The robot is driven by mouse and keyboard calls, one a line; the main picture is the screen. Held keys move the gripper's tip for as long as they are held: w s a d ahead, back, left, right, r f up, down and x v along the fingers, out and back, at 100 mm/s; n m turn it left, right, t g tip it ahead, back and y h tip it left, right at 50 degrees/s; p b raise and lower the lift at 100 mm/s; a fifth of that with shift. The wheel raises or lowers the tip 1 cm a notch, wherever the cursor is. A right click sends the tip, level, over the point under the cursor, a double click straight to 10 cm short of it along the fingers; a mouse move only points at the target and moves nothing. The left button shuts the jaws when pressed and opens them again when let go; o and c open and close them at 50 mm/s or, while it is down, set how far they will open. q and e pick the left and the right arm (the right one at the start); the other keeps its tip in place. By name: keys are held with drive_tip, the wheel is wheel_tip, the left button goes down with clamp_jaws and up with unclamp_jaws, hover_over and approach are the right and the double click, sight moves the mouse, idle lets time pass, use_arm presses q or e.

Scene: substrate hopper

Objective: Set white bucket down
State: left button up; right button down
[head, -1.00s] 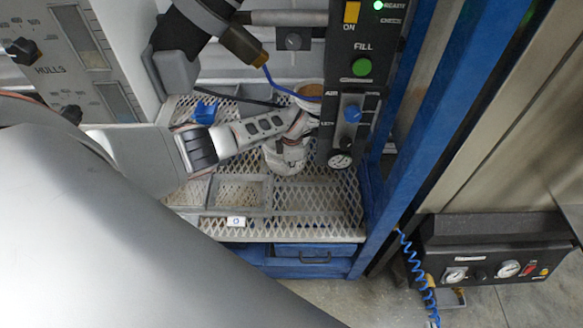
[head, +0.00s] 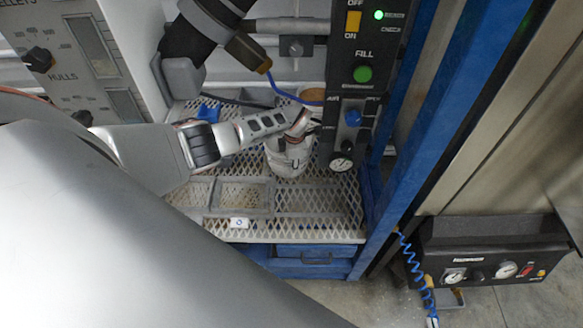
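The white bucket (head: 289,160) is over the mesh shelf (head: 320,228), beside the black control panel. Brown material shows at its open top. I cannot tell whether its base touches the mesh.
The black FILL panel (head: 361,55) and a blue post (head: 432,130) stand close to the right of the bucket. A spout (head: 248,50) with a blue hose is above. A small blue object (head: 208,112) and a white tag (head: 239,223) are on the shelf, which has bare mesh in front.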

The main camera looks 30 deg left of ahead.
use_arm(q)
wheel_tip(320, 180, up, 4)
drive_tip(key=shift+d+f+p, duration=0.1)
drive_tip(key=shift+p, duration=0.9)
drive_tip(key=r+p, duration=0.1)
drive_tip(key=r, duration=0.1)
drive_tip(key=r+p, duration=0.3)
drive_tip(key=p, duration=0.1)
drive_tip(key=shift+s+d+r, duration=0.25)
drive_tip(key=shift+s+r, duration=0.1)
drive_tip(key=shift+r, duration=0.05)
